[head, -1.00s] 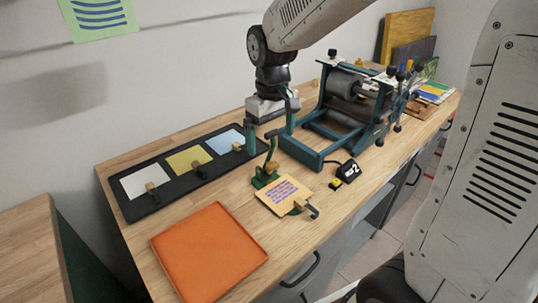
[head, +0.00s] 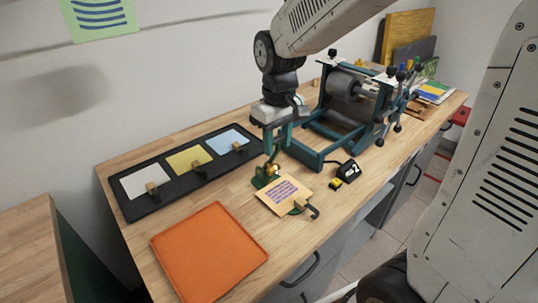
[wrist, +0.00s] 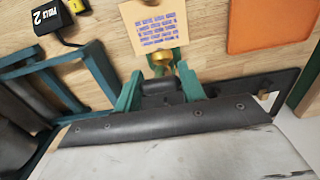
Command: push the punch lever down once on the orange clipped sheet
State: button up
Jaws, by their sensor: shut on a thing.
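The pale orange sheet (head: 284,194) with purple lines lies on the bench, its back edge at the small green punch (head: 262,181) and a dark clip on its front right corner. In the wrist view the sheet (wrist: 158,24) lies just beyond the brass part of the punch (wrist: 161,59). My gripper (head: 270,154) points down right at the punch, its green fingers around the lever. In the wrist view my gripper (wrist: 160,76) has a finger on each side of it. The lever itself is mostly hidden by the fingers.
A black counter box (head: 345,171) with a yellow part sits right of the sheet. A teal roller press (head: 315,158) stands behind it. A black rack (head: 144,208) with three coloured sheets lies left. An orange tray (head: 208,252) lies in front.

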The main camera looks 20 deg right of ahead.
jog(key=shift+s+d+f, duration=0.55)
jog(key=shift+s+f, duration=0.35)
jog(key=shift+s, duration=0.65)
send_over(299, 199)
jog(key=shift+w+a+f, duration=0.1)
jog(key=shift+w+f, duration=0.15)
jog(key=shift+f, duration=1)
jog(key=shift+w+a+f, duration=0.1)
jog(key=shift+w+f, duration=0.1)
jog(key=shift+f, duration=1)
jog(key=shift+s+d+f, duration=0.1)
jog(key=shift+s+f, duration=0.15)
jog(key=shift+f, duration=0.3)
jog(key=shift+s+d+f, duration=0.1)
jog(key=shift+s+f, duration=0.1)
jog(key=shift+f, duration=0.7)
jog(key=shift+r, duration=0.6)
jog(key=o, duration=1.6)
jog(key=shift+c, duration=0.2)
